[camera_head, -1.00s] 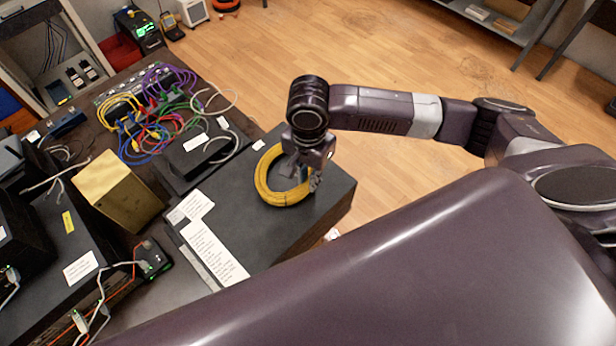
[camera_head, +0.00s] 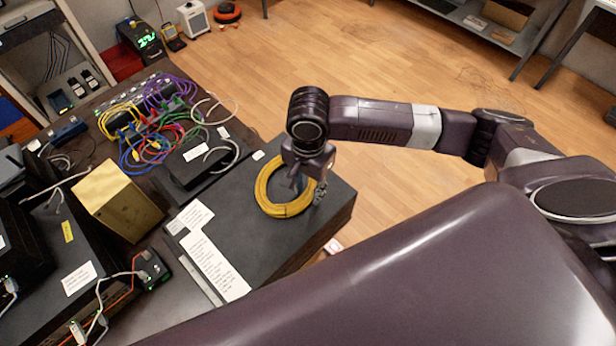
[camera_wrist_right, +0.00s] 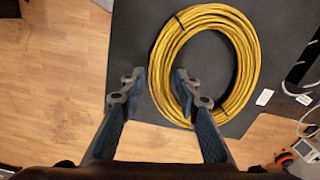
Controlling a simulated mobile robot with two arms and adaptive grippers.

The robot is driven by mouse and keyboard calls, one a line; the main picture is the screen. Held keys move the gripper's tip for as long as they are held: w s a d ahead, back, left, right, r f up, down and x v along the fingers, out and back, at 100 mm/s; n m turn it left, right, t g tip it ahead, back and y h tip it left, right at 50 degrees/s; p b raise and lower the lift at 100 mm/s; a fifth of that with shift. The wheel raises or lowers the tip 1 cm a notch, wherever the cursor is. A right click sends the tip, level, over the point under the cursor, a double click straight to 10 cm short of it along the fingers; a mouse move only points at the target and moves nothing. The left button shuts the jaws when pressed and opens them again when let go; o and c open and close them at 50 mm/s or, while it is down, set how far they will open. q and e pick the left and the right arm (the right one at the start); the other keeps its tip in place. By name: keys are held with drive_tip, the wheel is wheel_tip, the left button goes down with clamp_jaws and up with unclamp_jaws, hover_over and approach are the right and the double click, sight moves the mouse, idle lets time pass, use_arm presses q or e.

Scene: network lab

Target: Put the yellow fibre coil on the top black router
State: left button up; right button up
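The yellow fibre coil (camera_head: 266,200) lies on a large black box (camera_head: 240,210) with paper labels, near its right edge. I cannot tell whether this box is the top black router. My right gripper (camera_head: 309,188) is over the coil's right side. In the right wrist view, the right gripper (camera_wrist_right: 157,84) is open with its fingers astride one side of the coil (camera_wrist_right: 247,75). One finger is outside the ring and the other is over its hole. Whether they touch the coil is unclear. My left gripper is not in view.
A smaller black device (camera_head: 195,163) with a white cable sits behind the coil. Several coloured cables (camera_head: 150,130) crowd the back. A gold box (camera_head: 115,200) and more black equipment (camera_head: 65,245) are at left. Open wooden floor (camera_head: 360,60) lies beyond.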

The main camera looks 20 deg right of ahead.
wheel_tip(320, 180, up, 12)
drive_tip(key=b, duration=0.1)
drive_tip(key=shift+f+b, duration=0.25)
drive_tip(key=shift+b, duration=0.05)
